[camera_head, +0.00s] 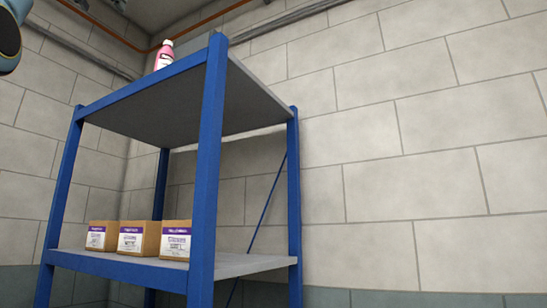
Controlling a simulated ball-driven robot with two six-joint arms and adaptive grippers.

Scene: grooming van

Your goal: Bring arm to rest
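Part of my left arm (9,40), a rounded dark and blue link, shows at the top left corner of the head view. It is apart from the shelf rack. Neither gripper shows in this view. My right arm is out of the picture.
A blue metal shelf rack (209,150) stands left of centre. A pink bottle (164,55) with a white label stands upright on its top shelf. Several cardboard boxes (176,240) sit on the lower shelf. A grey block wall (420,120) is behind. The right side is clear.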

